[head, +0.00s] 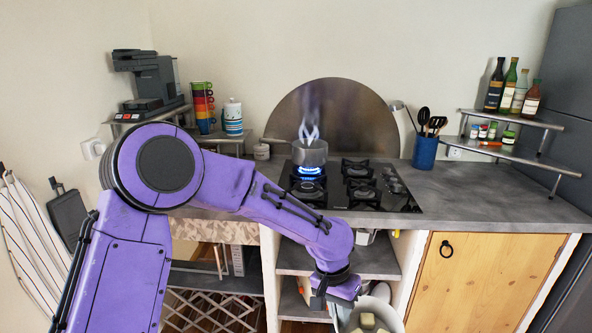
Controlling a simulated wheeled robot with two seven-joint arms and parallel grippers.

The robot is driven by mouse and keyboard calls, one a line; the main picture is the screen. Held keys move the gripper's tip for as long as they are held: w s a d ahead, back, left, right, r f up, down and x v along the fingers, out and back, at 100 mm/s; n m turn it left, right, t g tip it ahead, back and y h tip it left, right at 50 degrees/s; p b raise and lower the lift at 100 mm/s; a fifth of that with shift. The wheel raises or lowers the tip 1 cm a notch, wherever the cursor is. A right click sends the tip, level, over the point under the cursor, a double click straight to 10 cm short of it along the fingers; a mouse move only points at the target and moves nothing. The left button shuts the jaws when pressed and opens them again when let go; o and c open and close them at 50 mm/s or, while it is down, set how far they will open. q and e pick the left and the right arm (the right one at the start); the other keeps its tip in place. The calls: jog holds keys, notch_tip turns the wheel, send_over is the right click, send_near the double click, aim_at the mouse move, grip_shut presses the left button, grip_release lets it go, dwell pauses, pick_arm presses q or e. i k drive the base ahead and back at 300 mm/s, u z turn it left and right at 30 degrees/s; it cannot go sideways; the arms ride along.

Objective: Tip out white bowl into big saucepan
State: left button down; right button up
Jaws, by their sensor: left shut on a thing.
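The saucepan (310,153) stands upright on the back left burner of the hob, over a blue flame, with steam rising from it. Its handle points left. My left gripper (337,300) is low in front of the counter and shut on the white bowl (391,318) at the bowl's left side. The bowl is cut off by the bottom edge of the view. Pale yellow chunks (367,321) lie in it. The gripper's fingertips are hard to make out. The bowl is well below and in front of the saucepan, apart from it. My right gripper is out of view.
The black gas hob (345,204) is set in the grey counter (465,198). A blue utensil pot (425,153) stands to its right, and a bottle shelf (515,118) is further right. Stacked cups (203,105) and a striped jar (233,118) are at left. The right counter front is clear.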

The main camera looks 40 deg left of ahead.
aim_at(316, 155)
jog(key=u, duration=0.55)
jog(key=i, duration=1.15)
jog(key=z, duration=0.5)
